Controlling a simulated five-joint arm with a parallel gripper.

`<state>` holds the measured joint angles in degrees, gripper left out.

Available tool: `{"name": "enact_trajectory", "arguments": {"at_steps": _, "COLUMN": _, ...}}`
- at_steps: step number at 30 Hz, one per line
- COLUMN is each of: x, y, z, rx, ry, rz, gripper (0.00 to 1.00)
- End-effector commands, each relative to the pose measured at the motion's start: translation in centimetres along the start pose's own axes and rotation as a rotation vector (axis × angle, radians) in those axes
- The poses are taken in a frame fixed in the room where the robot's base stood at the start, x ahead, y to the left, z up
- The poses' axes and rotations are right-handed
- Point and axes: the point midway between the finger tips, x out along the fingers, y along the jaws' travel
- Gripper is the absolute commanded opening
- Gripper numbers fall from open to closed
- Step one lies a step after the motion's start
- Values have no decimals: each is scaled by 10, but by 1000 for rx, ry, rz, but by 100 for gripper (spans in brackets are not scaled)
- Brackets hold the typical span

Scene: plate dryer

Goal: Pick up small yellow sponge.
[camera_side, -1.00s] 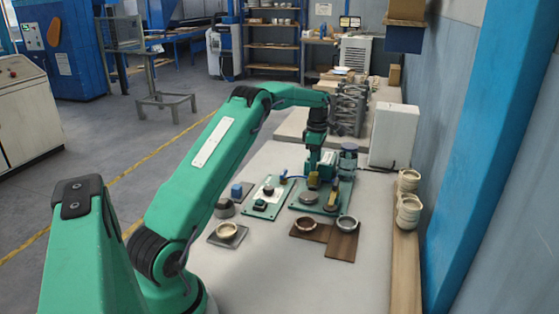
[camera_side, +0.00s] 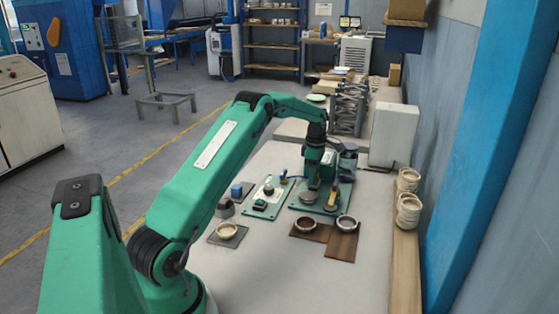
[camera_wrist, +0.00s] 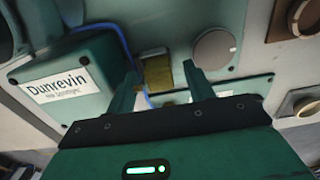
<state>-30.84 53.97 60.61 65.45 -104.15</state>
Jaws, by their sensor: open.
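The small yellow sponge (camera_wrist: 158,76) shows in the wrist view as a dull yellow block with a brownish end, on the green board. It lies between the two fingertips of my gripper (camera_wrist: 162,74), with a gap visible on the right side. My gripper is open and points at the board. In the side view my gripper (camera_side: 315,184) is low over the right green board (camera_side: 302,207), and its body hides the sponge there.
A grey disc (camera_wrist: 213,48) lies close to the right fingertip. A dark green box labelled Dunrevin (camera_wrist: 68,86) stands close on the left, with a blue cable behind it. Bowls on dark mats (camera_side: 338,239) stand in front.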

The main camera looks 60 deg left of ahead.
Motion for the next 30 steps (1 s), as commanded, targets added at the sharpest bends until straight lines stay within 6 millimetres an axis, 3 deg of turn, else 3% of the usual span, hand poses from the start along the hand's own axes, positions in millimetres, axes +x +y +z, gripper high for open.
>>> {"name": "enact_trajectory", "arguments": {"at_steps": 4, "x": 0, "y": 0, "z": 0, "rx": 0, "ry": 0, "rz": 1, "gripper": 51}}
{"name": "enact_trajectory", "arguments": {"at_steps": 11, "x": 0, "y": 0, "z": 0, "rx": 0, "ry": 0, "rz": 1, "gripper": 6}}
{"name": "enact_trajectory", "arguments": {"at_steps": 23, "x": -1, "y": 0, "z": 0, "rx": 0, "ry": 0, "rz": 1, "gripper": 5}}
{"name": "enact_trajectory", "arguments": {"at_steps": 30, "x": -14, "y": 1, "z": 0, "rx": 0, "ry": -1, "rz": 4, "gripper": 5}}
